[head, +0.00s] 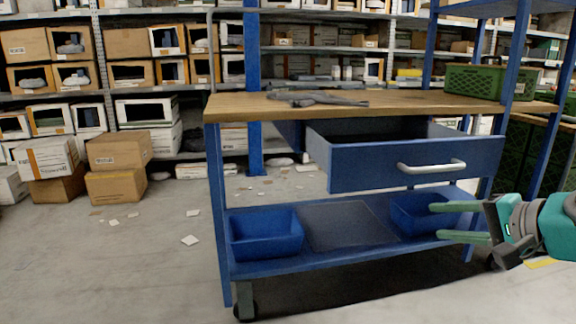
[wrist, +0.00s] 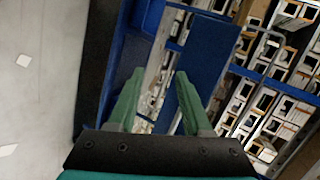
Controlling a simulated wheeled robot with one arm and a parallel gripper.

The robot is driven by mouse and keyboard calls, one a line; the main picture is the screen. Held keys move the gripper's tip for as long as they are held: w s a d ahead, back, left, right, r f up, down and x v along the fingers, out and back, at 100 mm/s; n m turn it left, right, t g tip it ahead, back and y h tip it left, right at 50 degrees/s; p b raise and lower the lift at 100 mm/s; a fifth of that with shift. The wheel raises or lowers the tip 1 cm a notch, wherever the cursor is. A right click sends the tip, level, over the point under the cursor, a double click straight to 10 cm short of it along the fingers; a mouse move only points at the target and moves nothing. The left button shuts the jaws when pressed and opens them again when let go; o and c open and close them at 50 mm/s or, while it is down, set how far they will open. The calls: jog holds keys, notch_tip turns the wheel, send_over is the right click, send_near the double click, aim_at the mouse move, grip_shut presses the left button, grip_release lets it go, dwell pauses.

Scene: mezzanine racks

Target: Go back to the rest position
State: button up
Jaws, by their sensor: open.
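My gripper (head: 436,222) is at the right of the head view, with its two green fingers apart and nothing between them. The fingers point left, in front of the right end of a blue workbench cart (head: 345,262). In the wrist view my gripper (wrist: 157,100) also shows open and empty, with the blue cart frame (wrist: 205,62) beyond the fingers. The cart's drawer (head: 350,170) is pulled out, with a silver handle (head: 431,166). Whether the fingers touch the cart cannot be told.
On the wooden top (head: 420,102) lie a grey tool (head: 325,99) and a green crate (head: 488,81). Blue bins (head: 264,236) sit on the lower shelf. Racks with boxes stand behind. Cardboard boxes (head: 117,185) stand on the floor at left. The floor (head: 110,270) at front left is mostly clear.

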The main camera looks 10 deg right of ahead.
jog(key=s+a+f+n+g+p, duration=0.1)
jog(key=s+a+f+n+g, duration=0.3)
jog(key=a, duration=0.5)
jog(key=s+a+f+n+g+p, duration=0.1)
jog(key=a+f+n+g+p, duration=0.2)
jog(key=a+f, duration=0.5)
jog(key=s+a+f+n+g+h+p, duration=0.1)
jog(key=s+f+n+g+h, duration=0.1)
jog(key=s, duration=0.6)
jog(key=s+a+f+n+g+h, duration=0.1)
jog(key=s+f+n+g+h, duration=0.1)
jog(key=s, duration=0.6)
jog(key=f+n+g, duration=0.1)
jog(key=f+g, duration=0.1)
jog(key=g, duration=0.1)
jog(key=shift+s+a+n+p, duration=0.2)
jog(key=shift+s+n+p, duration=0.1)
jog(key=shift+p, duration=0.05)
